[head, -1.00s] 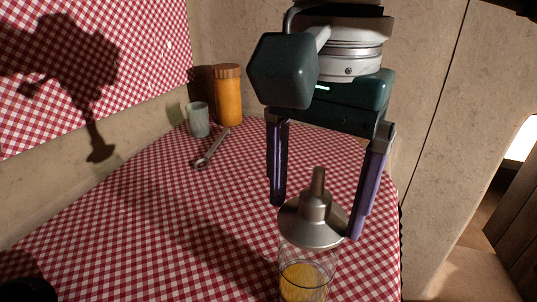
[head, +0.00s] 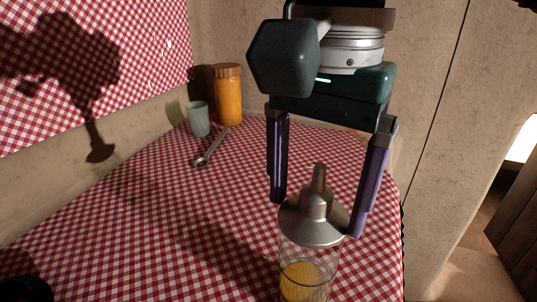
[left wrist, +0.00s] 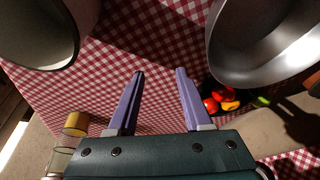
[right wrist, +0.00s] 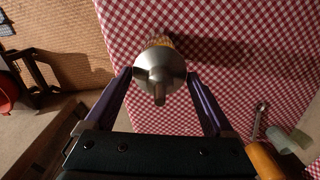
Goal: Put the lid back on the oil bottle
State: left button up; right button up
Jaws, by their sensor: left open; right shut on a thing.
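The oil bottle (head: 303,282) is clear glass with yellow oil in it, at the bottom of the head view near the table's right side. The grey metal lid (head: 314,224), a cone with a spout, is at the bottle's top; I cannot tell if it is fully seated. My right gripper (head: 316,218) is shut on the lid, one finger on each side. The right wrist view shows the lid (right wrist: 160,68) between the fingertips, hiding most of the bottle. My left gripper (left wrist: 160,73) is open and empty in its wrist view.
An orange jar (head: 229,100), a pale green cup (head: 198,120) and a wrench (head: 210,149) are at the back of the checked table (head: 150,220). Two metal pots (left wrist: 225,70) and several vegetables (left wrist: 220,101) show in the left wrist view. The table's middle is clear.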

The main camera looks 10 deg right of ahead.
pick_arm(q)
jog(key=shift+a+f+b, duration=0.1)
jog(key=shift+f+b, duration=0.25)
dwell(0.6)
pick_arm(e)
jog(key=o, duration=1)
jog(key=shift+o, duration=0.2)
jog(key=shift+r+p, duration=2)
jog(key=shift+r, duration=1.5)
pick_arm(q)
notch_tip(320, 180, up, 4)
jog(key=shift+f, duration=0.1)
pick_arm(e)
jog(key=shift+c, duration=0.4)
